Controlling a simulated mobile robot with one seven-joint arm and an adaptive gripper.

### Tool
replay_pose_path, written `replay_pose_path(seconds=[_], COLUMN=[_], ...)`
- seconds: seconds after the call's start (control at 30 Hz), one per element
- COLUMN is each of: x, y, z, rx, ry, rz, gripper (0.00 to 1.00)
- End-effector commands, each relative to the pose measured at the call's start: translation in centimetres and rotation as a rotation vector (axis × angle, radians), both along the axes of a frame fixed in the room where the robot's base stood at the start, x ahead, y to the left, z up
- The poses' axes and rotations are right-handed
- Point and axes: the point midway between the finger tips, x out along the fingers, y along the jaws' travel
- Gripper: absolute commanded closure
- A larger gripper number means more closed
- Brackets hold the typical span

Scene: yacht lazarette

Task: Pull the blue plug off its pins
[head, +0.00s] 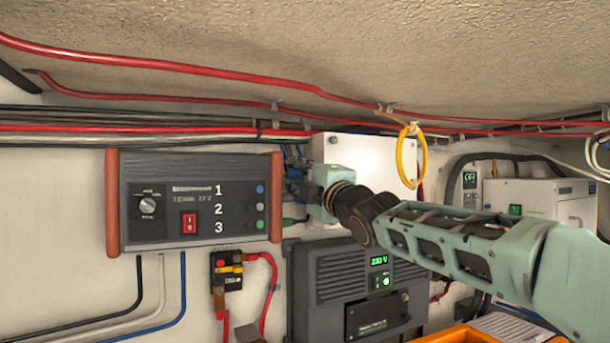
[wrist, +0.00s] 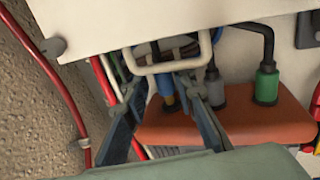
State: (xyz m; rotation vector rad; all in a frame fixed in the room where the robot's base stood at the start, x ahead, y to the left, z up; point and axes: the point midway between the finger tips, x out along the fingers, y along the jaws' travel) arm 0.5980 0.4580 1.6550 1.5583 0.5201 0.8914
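The blue plug (wrist: 167,100) stands on the orange-brown side panel (wrist: 255,127) in the wrist view, at the left of a row with a grey plug (wrist: 213,88) and a green plug (wrist: 266,84). My gripper (wrist: 165,84) is open, with one dark finger on each side of the blue plug. I cannot tell whether either finger touches it. The right finger is close to the grey plug. In the head view my gripper (head: 296,190) reaches in at the right side of the dark control box (head: 160,165); its fingers are largely hidden among cables there.
A pale wire loop (wrist: 172,66) crosses just above the fingertips in the wrist view. A white box (head: 365,155) is behind my wrist in the head view. A grey unit (head: 345,285) sits below my arm. Red cables (head: 200,72) run overhead.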

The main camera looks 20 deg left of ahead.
Motion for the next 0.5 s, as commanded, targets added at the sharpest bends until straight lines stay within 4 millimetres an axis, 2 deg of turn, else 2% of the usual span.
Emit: replay_pose_path(seconds=[0.5], x=[-2.6], y=[-3.3], z=[0.0], rx=[-0.004], ry=[-0.001], rz=[-0.003], gripper=[0.75])
